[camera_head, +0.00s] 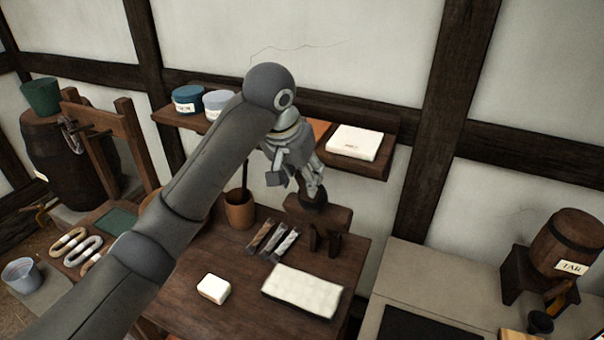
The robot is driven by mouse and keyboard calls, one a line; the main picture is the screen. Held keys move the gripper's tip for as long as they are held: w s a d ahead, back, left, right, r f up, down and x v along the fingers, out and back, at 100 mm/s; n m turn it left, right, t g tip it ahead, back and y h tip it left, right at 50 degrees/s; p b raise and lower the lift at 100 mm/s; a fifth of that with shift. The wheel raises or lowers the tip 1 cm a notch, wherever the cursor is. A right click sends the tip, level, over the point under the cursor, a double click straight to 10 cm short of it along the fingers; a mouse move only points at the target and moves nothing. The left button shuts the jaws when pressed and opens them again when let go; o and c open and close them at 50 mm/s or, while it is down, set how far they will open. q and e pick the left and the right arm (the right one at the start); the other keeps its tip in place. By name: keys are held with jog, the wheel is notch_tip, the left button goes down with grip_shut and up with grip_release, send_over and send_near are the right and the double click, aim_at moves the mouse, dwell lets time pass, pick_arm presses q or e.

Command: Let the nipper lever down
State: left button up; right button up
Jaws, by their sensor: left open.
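My left arm reaches in from the lower left. Its gripper (296,182) is open, with its fingers pointing down over the back of the wooden table. A dark round knob (313,200) is just below the right finger; I cannot tell whether they touch. A wooden block (324,216) stands under the knob, with two dark upright pieces (325,241) in front of it. No part is clearly recognisable as the nipper lever. My right gripper is not in view.
The table (250,308) holds a brown cup (239,208), several small strips (272,240), a white block (214,289) and a pale cloth (302,291). A wall shelf (377,165) is close behind the gripper. A tar barrel (570,240) stands at the right.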

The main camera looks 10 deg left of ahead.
pick_arm(q)
jog(key=shift+n, duration=0.3)
jog(key=r, duration=0.4)
jog(key=shift+w+d+r, duration=0.15)
jog(key=shift+w+r, duration=0.05)
jog(key=shift+r, duration=0.15)
jog(key=shift+w+f, duration=0.25)
jog(key=shift+f, duration=0.1)
jog(key=x, duration=1)
jog(key=shift+w+a, duration=0.15)
jog(key=shift+a, duration=0.2)
grip_shut()
